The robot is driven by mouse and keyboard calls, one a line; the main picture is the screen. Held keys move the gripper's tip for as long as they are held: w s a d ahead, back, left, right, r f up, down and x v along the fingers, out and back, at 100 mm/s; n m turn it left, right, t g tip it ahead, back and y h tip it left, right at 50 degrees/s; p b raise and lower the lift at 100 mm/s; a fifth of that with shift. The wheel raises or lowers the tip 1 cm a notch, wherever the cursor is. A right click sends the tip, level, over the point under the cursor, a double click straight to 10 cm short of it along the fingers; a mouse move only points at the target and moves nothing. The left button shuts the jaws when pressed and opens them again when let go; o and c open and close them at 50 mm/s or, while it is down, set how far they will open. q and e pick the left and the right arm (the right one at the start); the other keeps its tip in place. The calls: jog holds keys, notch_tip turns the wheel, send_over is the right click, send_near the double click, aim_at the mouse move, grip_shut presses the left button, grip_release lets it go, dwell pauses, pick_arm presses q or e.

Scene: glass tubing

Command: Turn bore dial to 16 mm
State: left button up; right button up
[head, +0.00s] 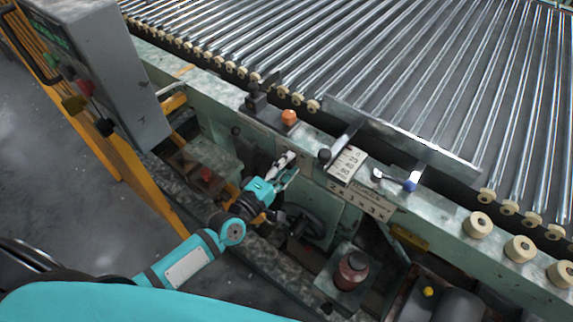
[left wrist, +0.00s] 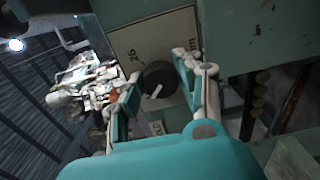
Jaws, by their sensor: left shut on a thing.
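The bore dial (left wrist: 157,78) is a round black knob with a white pointer mark, on a pale scale plate (left wrist: 158,40) in the left wrist view. The number 26 is printed up and left of the knob; other markings are too blurred or covered to read. My left gripper (left wrist: 160,84) has its two fingers on either side of the knob and is shut on it. In the head view my left gripper (head: 289,167) is at the machine's front face, and the dial is hidden behind it. My right gripper is not in view.
Above the gripper are an orange knob (head: 289,117), a black-knobbed lever (head: 325,156) and a blue-knobbed lever (head: 409,185). A handwheel (head: 305,226) and a dark red jar (head: 352,268) are below. A control cabinet (head: 107,75) stands left; the roller bed (head: 390,60) lies behind.

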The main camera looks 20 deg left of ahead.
pick_arm(q)
jog(key=o, duration=1.2)
jog(key=shift+c, duration=0.2)
jog(key=v, duration=1.2)
jog(key=s+a+f+m+g+y, duration=0.1)
jog(key=s+a+f+m+g, duration=0.15)
jog(key=f, duration=0.85)
jog(key=s+a+f+m+g+y, duration=0.2)
jog(key=s+f+m+g, duration=0.15)
jog(key=f, duration=0.75)
jog(key=s+a+f+m+g+y, duration=0.15)
jog(key=s+f+m, duration=0.25)
jog(key=f, duration=0.7)
jog(key=s+f+m+g, duration=0.2)
jog(key=s+f, duration=0.2)
jog(key=s, duration=0.3)
jog(key=s+f+m+g+y, duration=0.1)
jog(key=s+f+m+g, duration=0.1)
jog(key=s+f, duration=0.3)
jog(key=s+d+f+m+g, duration=0.1)
jog(key=s+f+g, duration=0.3)
jog(key=s, duration=0.6)
jog(key=shift+s+f+m+y, duration=0.2)
jog(key=shift+f+m+y, duration=0.15)
jog(key=shift+m, duration=0.55)
